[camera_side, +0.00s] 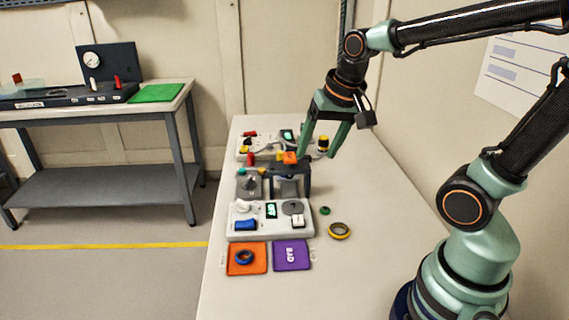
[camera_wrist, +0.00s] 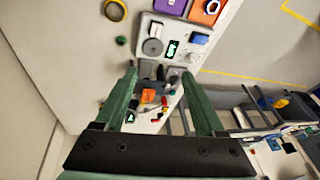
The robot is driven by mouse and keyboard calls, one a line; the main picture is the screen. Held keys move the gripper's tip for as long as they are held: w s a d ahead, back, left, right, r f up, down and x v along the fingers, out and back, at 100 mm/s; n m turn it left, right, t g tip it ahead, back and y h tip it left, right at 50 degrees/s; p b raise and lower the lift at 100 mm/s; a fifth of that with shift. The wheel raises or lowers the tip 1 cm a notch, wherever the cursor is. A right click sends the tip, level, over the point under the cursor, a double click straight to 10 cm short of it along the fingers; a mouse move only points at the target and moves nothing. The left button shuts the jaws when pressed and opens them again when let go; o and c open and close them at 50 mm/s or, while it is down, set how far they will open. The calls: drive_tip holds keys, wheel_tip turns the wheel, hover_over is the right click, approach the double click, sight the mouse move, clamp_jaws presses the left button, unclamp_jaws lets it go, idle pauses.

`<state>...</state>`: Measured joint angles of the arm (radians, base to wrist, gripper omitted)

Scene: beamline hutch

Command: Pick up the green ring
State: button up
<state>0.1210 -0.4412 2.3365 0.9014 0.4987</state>
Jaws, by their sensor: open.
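A small green ring (camera_side: 325,210) lies flat on the white table, right of the front control box. It also shows as a small dark green disc at the upper left of the wrist view (camera_wrist: 122,40). My gripper (camera_side: 318,156) is open and empty, high over the back half of the table, well behind the ring and apart from it. In the wrist view my gripper's two green fingers (camera_wrist: 159,72) are spread, with the ring outside them to the upper left.
A yellow and grey ring (camera_side: 339,231) lies just in front of the green ring. The control box (camera_side: 240,222) has knobs and switches. The right side of the table is clear.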

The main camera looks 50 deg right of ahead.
drive_tip(key=w+d+f+m+g, duration=0.2)
drive_tip(key=w+d+f+m, duration=0.15)
drive_tip(key=d+m, duration=0.35)
drive_tip(key=m+g, duration=0.2)
drive_tip(key=m, duration=0.8)
hover_over(325, 208)
wheel_tip(325, 208, down, 14)
drive_tip(key=shift+d+f, duration=0.1)
drive_tip(key=shift+a+f, duration=0.2)
drive_tip(key=shift+f, duration=2.45)
clamp_jaws()
